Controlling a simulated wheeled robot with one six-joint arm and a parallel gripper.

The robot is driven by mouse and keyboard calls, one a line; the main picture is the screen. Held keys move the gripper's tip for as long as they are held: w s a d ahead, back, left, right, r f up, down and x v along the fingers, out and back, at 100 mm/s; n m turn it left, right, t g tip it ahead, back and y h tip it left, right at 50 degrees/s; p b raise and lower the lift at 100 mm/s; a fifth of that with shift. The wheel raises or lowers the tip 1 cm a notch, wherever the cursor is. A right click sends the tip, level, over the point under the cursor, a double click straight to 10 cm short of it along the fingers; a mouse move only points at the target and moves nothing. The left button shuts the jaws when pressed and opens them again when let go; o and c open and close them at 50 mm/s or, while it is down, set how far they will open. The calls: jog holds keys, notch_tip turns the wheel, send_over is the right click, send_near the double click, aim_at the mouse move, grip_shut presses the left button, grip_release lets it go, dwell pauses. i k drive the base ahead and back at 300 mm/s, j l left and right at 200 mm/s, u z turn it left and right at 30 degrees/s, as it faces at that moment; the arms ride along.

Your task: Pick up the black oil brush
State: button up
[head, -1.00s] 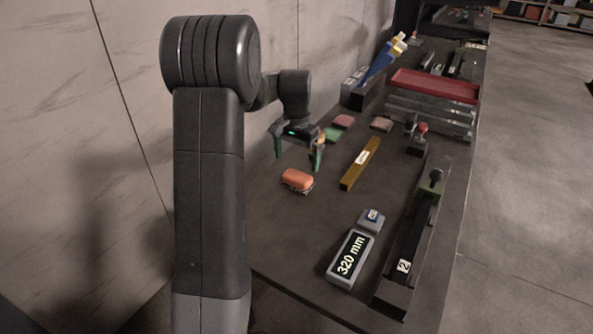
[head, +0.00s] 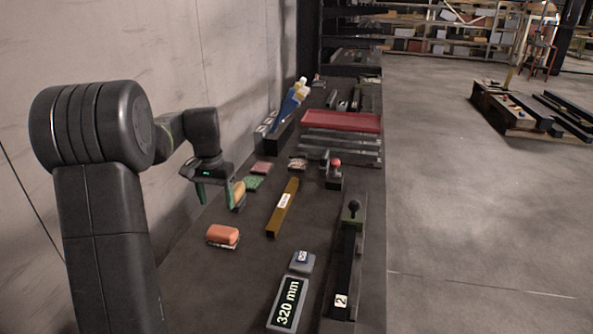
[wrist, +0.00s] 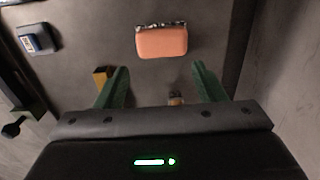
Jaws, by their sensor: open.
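My gripper (head: 219,194) is open and hangs over the left side of the bench, beyond an orange block with a rough metallic edge (head: 222,235). In the wrist view the two green fingers of my gripper (wrist: 162,85) are apart, and the orange block (wrist: 162,42) lies ahead of them. I cannot make out a black oil brush for certain. Small dark items (head: 343,105) lie far back on the bench, too small to identify.
A mustard bar (head: 283,207), a 320 mm display (head: 287,304) and a slide rail with a black knob (head: 354,207) occupy the near bench. A red tray (head: 341,121) and a holder with blue handles (head: 289,106) stand farther back. A wall borders the left; open floor the right.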

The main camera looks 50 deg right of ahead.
aim_at(324, 161)
jog(key=z, duration=2.05)
